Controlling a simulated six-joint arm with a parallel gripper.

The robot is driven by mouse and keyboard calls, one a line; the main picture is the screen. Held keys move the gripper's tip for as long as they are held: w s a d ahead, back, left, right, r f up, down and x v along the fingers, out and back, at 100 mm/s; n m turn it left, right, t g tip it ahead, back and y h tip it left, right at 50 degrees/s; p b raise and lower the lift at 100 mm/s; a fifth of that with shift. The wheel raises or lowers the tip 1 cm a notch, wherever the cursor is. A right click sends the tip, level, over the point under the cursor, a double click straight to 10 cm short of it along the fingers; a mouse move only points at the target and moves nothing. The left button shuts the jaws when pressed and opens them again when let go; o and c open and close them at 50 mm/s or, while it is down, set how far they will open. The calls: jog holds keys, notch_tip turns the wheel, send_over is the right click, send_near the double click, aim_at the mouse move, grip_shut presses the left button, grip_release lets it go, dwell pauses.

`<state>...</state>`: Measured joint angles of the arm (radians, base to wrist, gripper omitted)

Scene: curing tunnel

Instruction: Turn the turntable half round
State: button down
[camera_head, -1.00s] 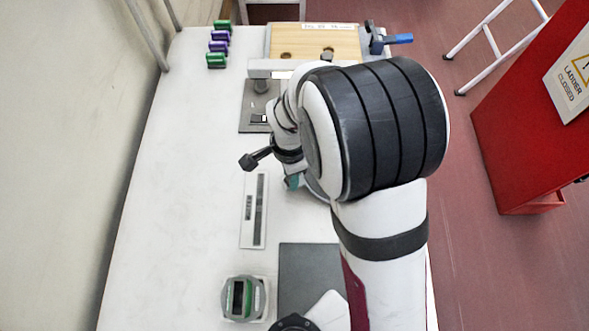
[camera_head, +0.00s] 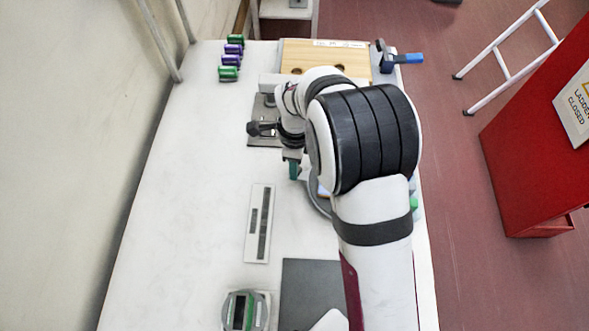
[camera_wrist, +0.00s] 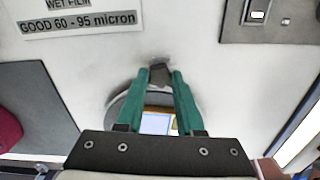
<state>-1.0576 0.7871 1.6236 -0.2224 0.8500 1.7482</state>
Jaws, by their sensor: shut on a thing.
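The turntable (camera_head: 318,200) is a grey disc, mostly hidden behind my arm in the head view. In the wrist view its rim (camera_wrist: 118,106) shows behind my fingers, with a pale blue thing (camera_wrist: 156,123) between them. My gripper (camera_wrist: 161,76) has two teal fingers, shut on a small dark knob (camera_wrist: 160,72) at the turntable's edge. In the head view my gripper (camera_head: 294,169) is at the turntable's far left side, its tips partly hidden. How the knob joins the disc is not clear.
A grey plate with a switch (camera_head: 263,130) lies just beyond my gripper. A film gauge card (camera_head: 258,225), a round timer (camera_head: 243,310) and a dark mat (camera_head: 312,290) lie nearer. A wooden board (camera_head: 325,58) and several coloured cylinders (camera_head: 228,72) are at the far end.

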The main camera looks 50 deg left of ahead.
jog(key=shift+w+a+m, duration=0.3)
jog(key=shift+w+m, duration=0.2)
jog(key=shift+w, duration=0.05)
jog(key=shift+w+a+m, duration=0.25)
jog(key=shift+w+m, duration=0.25)
jog(key=shift+w+a+m, duration=0.25)
jog(key=shift+w+m, duration=0.35)
jog(key=shift+w, duration=0.05)
jog(key=shift+w+a+m, duration=0.25)
jog(key=shift+w+m, duration=0.35)
jog(key=shift+w+a+m, duration=0.2)
jog(key=shift+w+m, duration=1)
jog(key=shift+w, duration=0.1)
jog(key=shift+w+m, duration=1)
jog(key=shift+w, duration=0.1)
jog(key=shift+w+d+m, duration=0.3)
jog(key=shift+w+m, duration=0.65)
jog(key=shift+w, duration=0.05)
jog(key=shift+w+d+m, duration=0.25)
jog(key=shift+w+m, duration=0.7)
jog(key=shift+w, duration=0.05)
jog(key=shift+w+d+m, duration=0.35)
jog(key=shift+w+m, duration=0.2)
jog(key=shift+w, duration=0.05)
jog(key=shift+w+d+m, duration=0.35)
jog(key=shift+w+m, duration=0.2)
jog(key=shift+w+d+m, duration=0.6)
jog(key=shift+w+m, duration=0.15)
jog(key=shift+m, duration=0.15)
jog(key=shift+w+d, duration=0.1)
